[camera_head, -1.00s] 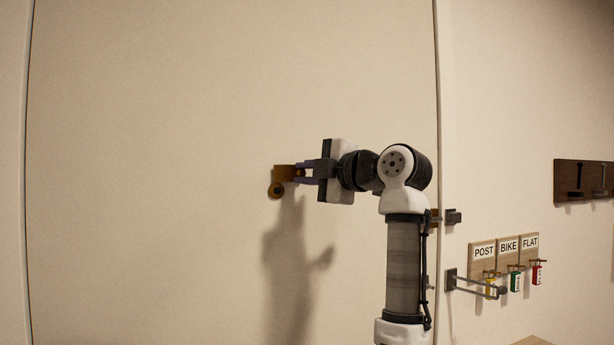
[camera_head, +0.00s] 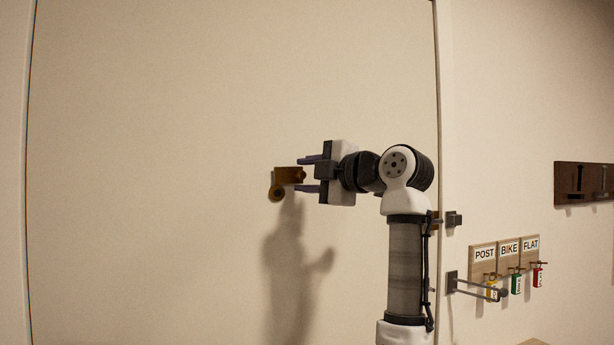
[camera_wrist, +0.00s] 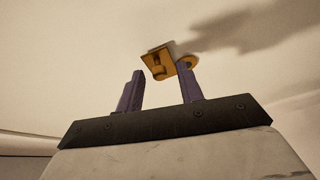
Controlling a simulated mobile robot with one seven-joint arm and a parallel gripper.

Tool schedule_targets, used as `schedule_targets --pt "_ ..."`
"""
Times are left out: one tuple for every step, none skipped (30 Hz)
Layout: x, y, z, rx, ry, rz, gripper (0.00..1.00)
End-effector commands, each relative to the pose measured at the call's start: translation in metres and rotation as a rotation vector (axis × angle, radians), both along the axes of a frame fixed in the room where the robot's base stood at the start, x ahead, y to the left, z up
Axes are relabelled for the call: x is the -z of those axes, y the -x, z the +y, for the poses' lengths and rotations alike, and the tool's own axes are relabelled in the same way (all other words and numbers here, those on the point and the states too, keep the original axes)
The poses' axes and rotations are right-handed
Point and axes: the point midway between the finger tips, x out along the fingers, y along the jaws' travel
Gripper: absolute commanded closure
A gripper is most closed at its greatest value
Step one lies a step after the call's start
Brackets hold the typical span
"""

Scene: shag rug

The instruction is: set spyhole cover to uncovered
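The brass spyhole cover (camera_head: 290,174) is on the pale door. Its plate points to the right in the head view, and a round brass ring (camera_head: 277,193) shows at its lower left, clear of the plate's flat part. My gripper (camera_head: 306,174) is just to the right of the cover, its two fingers spread above and below. In the wrist view the cover (camera_wrist: 156,63) lies beyond the fingertips of my gripper (camera_wrist: 158,70), with the ring (camera_wrist: 187,62) beside it, partly behind the right finger. Nothing is between the fingers.
The door (camera_head: 150,150) is otherwise bare around the cover. To the right, the wall holds a key rack (camera_head: 503,256) labelled POST, BIKE and FLAT, with tagged keys. A dark hook board (camera_head: 584,182) is farther right. A door handle (camera_head: 475,287) sits near the door's right edge.

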Motion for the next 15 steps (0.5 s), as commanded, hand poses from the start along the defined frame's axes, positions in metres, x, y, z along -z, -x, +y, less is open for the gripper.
schedule_targets --pt "0.001 0.004 -0.004 0.001 0.000 -0.002 0.63" --pt "0.001 0.007 -0.006 0.001 0.000 -0.003 0.63" --pt "0.002 0.011 -0.010 0.001 0.000 -0.003 0.63" --pt "0.002 0.015 -0.013 0.002 0.000 -0.003 0.63" --pt "0.003 0.020 -0.017 0.002 0.000 -0.003 0.63" --pt "0.003 0.027 -0.023 0.003 -0.001 -0.004 0.63" --pt "0.002 0.032 -0.027 0.003 -0.001 -0.004 0.63" --pt "0.002 0.038 -0.032 0.003 0.000 -0.005 0.63" --pt "0.002 0.045 -0.038 0.003 0.000 -0.005 0.63" --pt "0.002 0.051 -0.043 0.002 0.000 -0.005 0.63" --pt "0.002 0.056 -0.047 0.002 0.000 -0.003 0.63" --pt "0.001 0.063 -0.053 0.003 0.001 -0.004 0.63" --pt "0.001 0.068 -0.057 0.003 0.001 -0.004 0.63" --pt "0.000 0.073 -0.061 0.002 0.000 -0.003 0.63" --pt "0.000 0.078 -0.066 0.002 0.000 -0.003 0.63"
